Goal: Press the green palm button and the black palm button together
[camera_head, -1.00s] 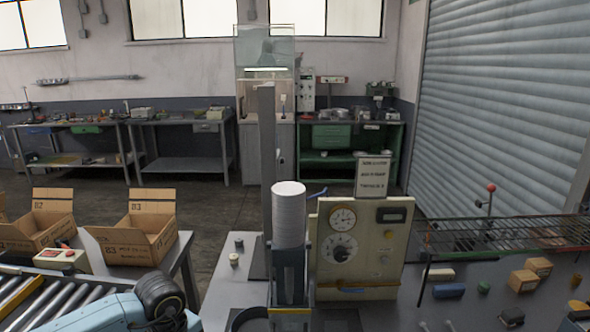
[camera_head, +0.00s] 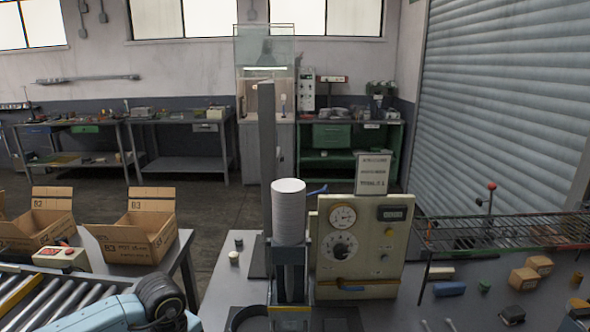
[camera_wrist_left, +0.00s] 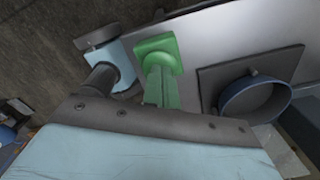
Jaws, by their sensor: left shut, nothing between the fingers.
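I cannot clearly make out the green palm button or the black palm button in either view. My left gripper is below the head view. In the left wrist view, a green post with a squarish end stands beyond the dark bar, and I take it for the fingers of my left gripper (camera_wrist_left: 158,58), shut and empty. My right gripper is not in view.
A tall white stack (camera_head: 289,212) stands in a dark holder beside a cream gauge panel (camera_head: 362,245). Cardboard boxes and rollers are on the left. A wire rack (camera_head: 505,233) and small loose parts are on the right. A blue ring (camera_wrist_left: 255,97) lies on a dark plate.

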